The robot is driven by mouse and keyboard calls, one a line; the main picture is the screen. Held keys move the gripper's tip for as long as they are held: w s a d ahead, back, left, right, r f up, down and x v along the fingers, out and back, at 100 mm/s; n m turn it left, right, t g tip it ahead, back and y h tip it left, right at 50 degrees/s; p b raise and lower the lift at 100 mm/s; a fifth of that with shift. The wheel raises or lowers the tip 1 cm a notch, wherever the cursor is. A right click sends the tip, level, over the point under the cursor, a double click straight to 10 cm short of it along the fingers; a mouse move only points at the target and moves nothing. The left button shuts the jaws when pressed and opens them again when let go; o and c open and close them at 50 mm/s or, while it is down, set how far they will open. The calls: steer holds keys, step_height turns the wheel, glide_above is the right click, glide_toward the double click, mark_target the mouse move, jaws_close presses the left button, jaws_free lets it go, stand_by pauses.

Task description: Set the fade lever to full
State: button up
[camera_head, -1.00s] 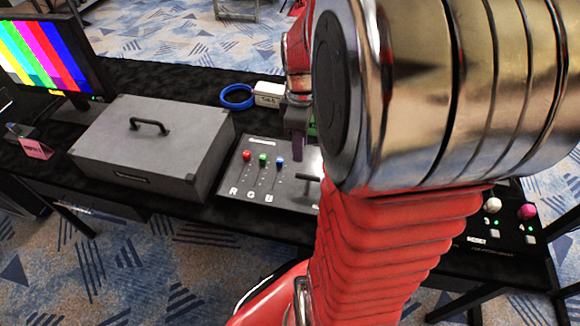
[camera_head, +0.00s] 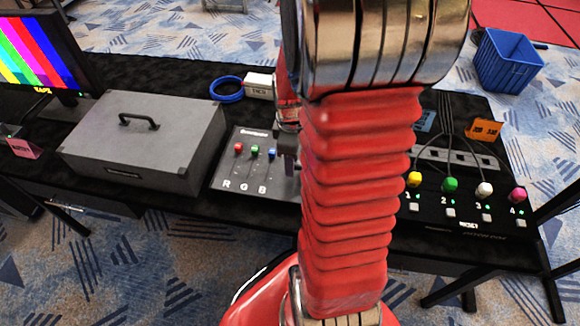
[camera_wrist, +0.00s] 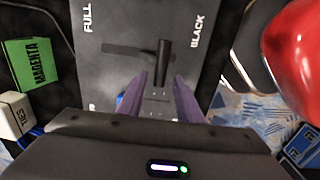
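In the wrist view the fade lever (camera_wrist: 163,62) is a black T-shaped handle on a dark grey panel (camera_wrist: 122,70). It stands between the word FULL on the left and BLACK on the right, near the right part of its slot. My gripper (camera_wrist: 161,76) is open, with two purple-grey fingers, one on each side of the lever's near end in the picture. A gap shows on both sides, and I cannot tell the height between them. In the head view the panel (camera_head: 228,172) shows R, G, B sliders; my arm hides the lever and most of my gripper.
A grey case (camera_head: 150,140) stands left of the panel. A blue tape roll (camera_head: 227,88) and white box (camera_head: 259,85) lie behind. A button box (camera_head: 465,208) is on the right. The wrist view also shows a green MAGENTA block (camera_wrist: 30,65).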

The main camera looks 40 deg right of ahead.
steer(key=shift+f, duration=1.4)
steer(key=shift+c, duration=0.5)
jaws_close()
steer(key=shift+a, duration=0.2)
steer(key=shift+d, duration=0.1)
